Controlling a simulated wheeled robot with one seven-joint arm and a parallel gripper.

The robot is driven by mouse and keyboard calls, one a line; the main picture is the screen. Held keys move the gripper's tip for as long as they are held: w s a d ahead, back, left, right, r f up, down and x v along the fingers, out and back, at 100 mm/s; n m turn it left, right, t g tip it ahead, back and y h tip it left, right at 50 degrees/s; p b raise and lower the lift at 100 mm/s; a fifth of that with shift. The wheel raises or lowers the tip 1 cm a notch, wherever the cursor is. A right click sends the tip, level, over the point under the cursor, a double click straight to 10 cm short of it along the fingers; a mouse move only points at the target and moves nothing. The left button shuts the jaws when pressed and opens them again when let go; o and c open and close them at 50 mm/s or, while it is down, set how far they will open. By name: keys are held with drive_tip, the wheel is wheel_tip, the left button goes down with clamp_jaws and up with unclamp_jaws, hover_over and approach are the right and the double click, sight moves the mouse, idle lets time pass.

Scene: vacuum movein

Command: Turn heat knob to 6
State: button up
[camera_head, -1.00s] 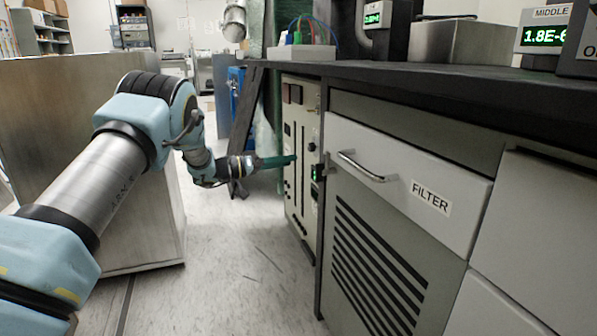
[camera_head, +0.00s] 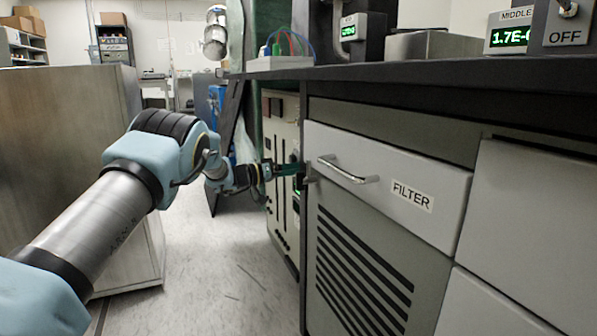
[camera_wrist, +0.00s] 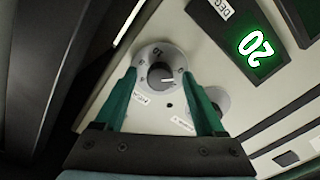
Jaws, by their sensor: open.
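The control panel (camera_head: 284,128) stands at the end of the bench in the head view. In the wrist view, a round dial with a black knob (camera_wrist: 160,75) and a light, numbered ring sits between my gripper's fingers. The gripper (camera_wrist: 160,85) is open, with one green finger on each side of the dial. I cannot tell whether the fingers touch the knob. A label beside the dial is too blurred to read surely. A second dial (camera_wrist: 216,98) is partly hidden behind the right finger. In the head view my gripper (camera_head: 291,169) is at the panel.
A wooden cabinet (camera_head: 70,130) stands left. Floor (camera_head: 215,270) between them is clear.

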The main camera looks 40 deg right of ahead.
clamp_jaws()
idle(0.5)
